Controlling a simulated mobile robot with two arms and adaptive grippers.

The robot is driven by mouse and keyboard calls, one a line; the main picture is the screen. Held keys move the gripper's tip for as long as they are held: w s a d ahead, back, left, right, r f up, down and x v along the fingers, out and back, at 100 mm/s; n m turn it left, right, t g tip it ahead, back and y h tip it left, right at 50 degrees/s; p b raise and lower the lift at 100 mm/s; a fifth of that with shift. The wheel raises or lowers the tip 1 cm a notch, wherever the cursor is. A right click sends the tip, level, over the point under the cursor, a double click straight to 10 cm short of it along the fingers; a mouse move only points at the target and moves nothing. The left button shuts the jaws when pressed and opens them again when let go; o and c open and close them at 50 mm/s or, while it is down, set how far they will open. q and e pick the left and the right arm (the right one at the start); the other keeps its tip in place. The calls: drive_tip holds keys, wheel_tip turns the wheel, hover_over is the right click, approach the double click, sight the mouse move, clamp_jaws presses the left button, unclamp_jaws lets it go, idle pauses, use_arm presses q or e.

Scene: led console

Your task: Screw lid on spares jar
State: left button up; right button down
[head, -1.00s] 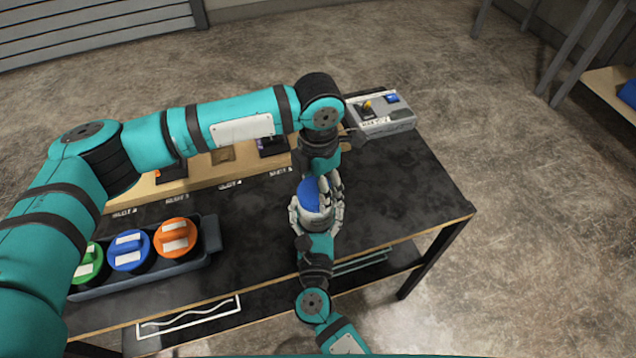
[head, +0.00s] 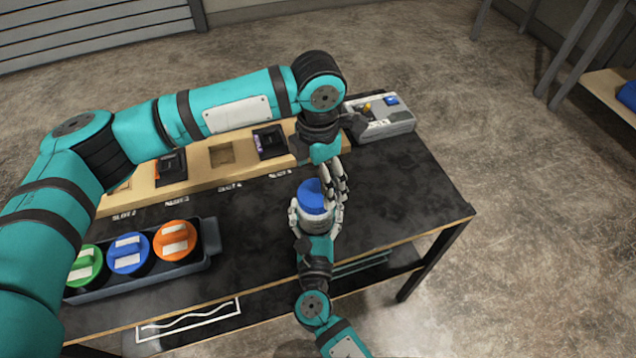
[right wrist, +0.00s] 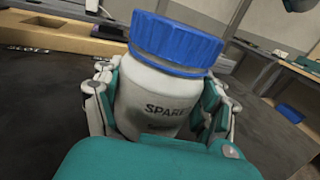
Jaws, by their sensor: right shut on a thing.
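The white spares jar (right wrist: 150,105), with dark lettering on its side, stands upright in my right gripper (head: 316,216). That gripper is shut around the jar's body, with fingers on both sides in the right wrist view (right wrist: 160,105). The ribbed blue lid (right wrist: 176,40) sits on the jar's mouth; how tight it is cannot be told. The lid also shows in the head view (head: 311,196). My left gripper (head: 334,180) points down above and just right of the lid, apart from it. Its fingers look spread and empty.
A grey tray (head: 212,240) at left holds green, blue and orange-lidded jars. A wooden slotted rack (head: 235,172) runs along the back of the black table (head: 400,190). A grey console box (head: 385,125) stands at the back right. The table's right side is clear.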

use_arm(q)
drive_tip(key=shift+r, duration=0.3)
drive_tip(key=shift+c, duration=0.2)
